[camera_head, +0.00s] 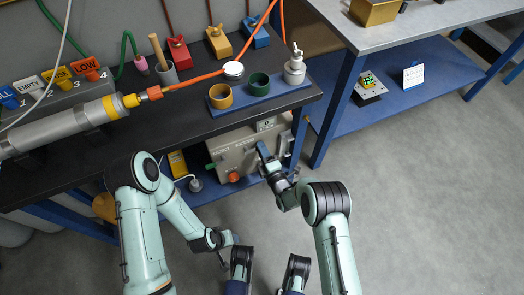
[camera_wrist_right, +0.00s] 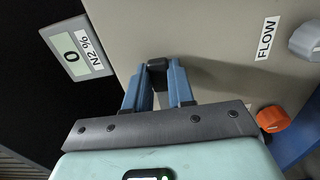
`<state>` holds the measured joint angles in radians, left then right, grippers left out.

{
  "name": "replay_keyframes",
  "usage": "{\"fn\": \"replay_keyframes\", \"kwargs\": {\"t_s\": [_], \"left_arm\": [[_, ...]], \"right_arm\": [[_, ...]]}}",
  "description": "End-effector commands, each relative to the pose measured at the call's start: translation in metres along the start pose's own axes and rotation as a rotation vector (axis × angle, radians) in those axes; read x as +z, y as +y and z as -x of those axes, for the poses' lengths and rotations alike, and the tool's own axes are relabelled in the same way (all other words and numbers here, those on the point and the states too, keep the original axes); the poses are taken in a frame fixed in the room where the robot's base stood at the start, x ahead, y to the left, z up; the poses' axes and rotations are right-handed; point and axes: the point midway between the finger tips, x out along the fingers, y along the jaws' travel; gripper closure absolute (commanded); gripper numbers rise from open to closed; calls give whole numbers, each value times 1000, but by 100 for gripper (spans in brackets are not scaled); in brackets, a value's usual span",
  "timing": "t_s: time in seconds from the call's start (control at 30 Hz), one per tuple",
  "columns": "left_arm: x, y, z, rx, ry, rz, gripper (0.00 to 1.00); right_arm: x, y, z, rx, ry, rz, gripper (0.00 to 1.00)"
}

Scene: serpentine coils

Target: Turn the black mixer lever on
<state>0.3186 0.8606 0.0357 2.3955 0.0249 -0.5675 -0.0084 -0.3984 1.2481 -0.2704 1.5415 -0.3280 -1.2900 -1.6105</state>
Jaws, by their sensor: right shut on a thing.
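The black mixer lever (camera_wrist_right: 157,66) sits on the face of a beige-grey mixer box (camera_head: 228,152). My right gripper (camera_head: 262,150) is at the front of this box on the lower shelf. In the right wrist view its blue fingers (camera_wrist_right: 158,72) are shut on the lever, one on each side; only the lever's dark end shows between them. In the head view the lever is hidden by the gripper. A display (camera_wrist_right: 76,52) on the box reads 0, labelled N2 %. My left gripper (camera_head: 228,238) hangs low over the floor, apart from the box; its fingers are unclear.
The box also carries an orange knob (camera_wrist_right: 272,118) and a grey knob (camera_wrist_right: 306,40) near a FLOW label (camera_wrist_right: 266,38). The dark bench top (camera_head: 190,122) overhangs it. A blue table leg (camera_head: 332,115) stands to the right. The grey floor (camera_head: 430,200) at the right is clear.

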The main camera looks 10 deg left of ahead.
Motion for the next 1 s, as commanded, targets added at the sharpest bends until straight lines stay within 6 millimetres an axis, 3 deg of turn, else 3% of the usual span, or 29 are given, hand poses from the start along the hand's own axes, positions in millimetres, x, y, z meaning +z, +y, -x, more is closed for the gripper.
{"fn": "replay_keyframes", "kwargs": {"t_s": [0.57, 0.6, 0.67, 1.0], "left_arm": [[2, 0, 1, 0, -6, 0, 51], [2, 0, 1, 0, -6, 0, 51], [2, 0, 1, 0, -6, 0, 51], [2, 1, 2, 0, -7, 0, 51]], "right_arm": [[3, 1, 1, -1, -5, 38, 100], [3, 1, 1, -1, -5, 39, 70], [3, 1, 1, -1, -5, 38, 51], [1, 2, 2, -1, -2, 33, 51]]}}
